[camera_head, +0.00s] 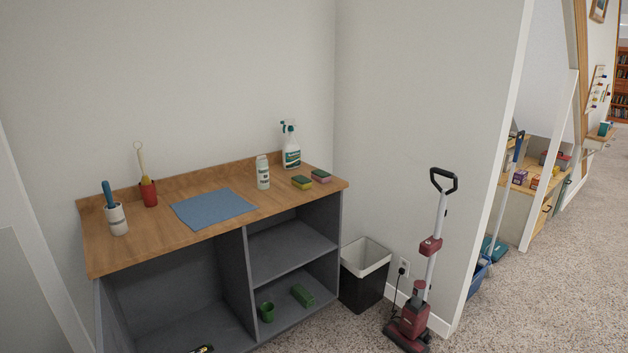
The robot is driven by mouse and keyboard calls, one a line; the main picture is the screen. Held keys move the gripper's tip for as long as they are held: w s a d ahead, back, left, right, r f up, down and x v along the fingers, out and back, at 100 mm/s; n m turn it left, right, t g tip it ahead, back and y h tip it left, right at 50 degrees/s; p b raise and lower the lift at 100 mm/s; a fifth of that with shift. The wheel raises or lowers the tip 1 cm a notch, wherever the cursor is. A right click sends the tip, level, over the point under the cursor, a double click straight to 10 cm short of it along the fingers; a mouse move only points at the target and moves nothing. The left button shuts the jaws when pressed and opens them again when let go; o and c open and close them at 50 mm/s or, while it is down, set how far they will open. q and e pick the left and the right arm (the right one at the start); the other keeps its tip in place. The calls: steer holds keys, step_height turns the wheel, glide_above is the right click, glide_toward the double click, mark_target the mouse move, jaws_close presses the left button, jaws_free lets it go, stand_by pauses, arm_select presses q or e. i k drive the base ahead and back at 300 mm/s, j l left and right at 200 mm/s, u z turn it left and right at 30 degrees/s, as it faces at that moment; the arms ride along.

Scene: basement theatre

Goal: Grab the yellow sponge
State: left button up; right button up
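A yellow sponge (302,182) with a dark green layer lies on the wooden top of the counter (150,250), toward its right end. A pink sponge (321,175) with a dark layer lies just right of it, close beside it. A white bottle (263,172) stands to the left of the yellow sponge, and a spray bottle (290,147) with a green trigger stands behind it. Neither of my grippers shows in the head view.
A blue cloth (213,208), a red holder (149,193) and a white holder (117,219) sit further left on the counter. Right of it stand a black bin (363,285) and a red upright vacuum (412,318). Green items sit on the lower shelf. Carpet is open at far right.

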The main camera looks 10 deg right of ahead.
mark_target(301, 183)
steer(key=i+l+u, duration=0.1)
steer(key=i+l, duration=0.2)
steer(key=i+l+u, duration=0.1)
steer(key=i+l, duration=0.15)
steer(key=l, duration=0.3)
steer(key=i+l+u, duration=0.15)
steer(key=i+l, duration=0.15)
steer(key=l, duration=0.15)
